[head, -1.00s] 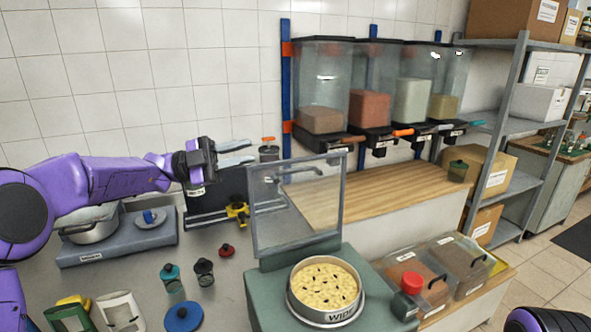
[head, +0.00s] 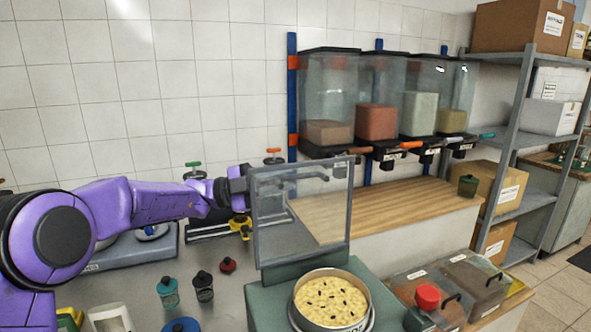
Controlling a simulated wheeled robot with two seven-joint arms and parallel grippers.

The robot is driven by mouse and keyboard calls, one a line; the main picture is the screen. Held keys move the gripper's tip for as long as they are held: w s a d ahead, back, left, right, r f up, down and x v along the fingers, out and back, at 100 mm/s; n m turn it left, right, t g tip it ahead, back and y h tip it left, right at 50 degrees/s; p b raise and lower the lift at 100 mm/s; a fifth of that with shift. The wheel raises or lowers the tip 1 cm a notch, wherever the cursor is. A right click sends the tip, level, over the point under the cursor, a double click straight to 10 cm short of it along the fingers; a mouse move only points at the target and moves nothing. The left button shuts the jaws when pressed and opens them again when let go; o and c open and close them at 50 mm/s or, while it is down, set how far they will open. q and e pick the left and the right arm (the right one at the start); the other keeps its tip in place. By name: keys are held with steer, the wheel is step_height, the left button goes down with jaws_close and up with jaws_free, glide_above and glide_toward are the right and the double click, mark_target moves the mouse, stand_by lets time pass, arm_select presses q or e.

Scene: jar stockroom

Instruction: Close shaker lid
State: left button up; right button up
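The shaker is a green box (head: 268,290) at the bottom centre, with a round metal sieve (head: 362,318) of pale, dark-specked grain on top. Its framed clear lid (head: 300,228) stands raised, nearly upright, at the back of the box. A grey handle-like bar (head: 300,177) shows near the lid's top. My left gripper (head: 237,186) is at the lid's upper left edge, its front end overlapping the frame in the picture. Its fingers are not clear, and I cannot tell whether it touches the lid. My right gripper is out of view.
Small teal (head: 168,290) and dark (head: 203,287) jars and a red knobbed lid (head: 228,265) lie on the counter left of the shaker. Clear bins, one with a red-capped jar (head: 427,298), stand at right. Wall dispensers (head: 326,100) hang above a wooden counter (head: 400,210).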

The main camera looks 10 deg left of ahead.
mark_target(296, 178)
arm_select(q)
steer(key=x, duration=0.3)
steer(key=shift+w+d+p, duration=0.15)
steer(key=shift+p, duration=0.25)
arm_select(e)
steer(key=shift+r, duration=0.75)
arm_select(q)
jaws_close()
steer(key=shift+f, duration=0.1)
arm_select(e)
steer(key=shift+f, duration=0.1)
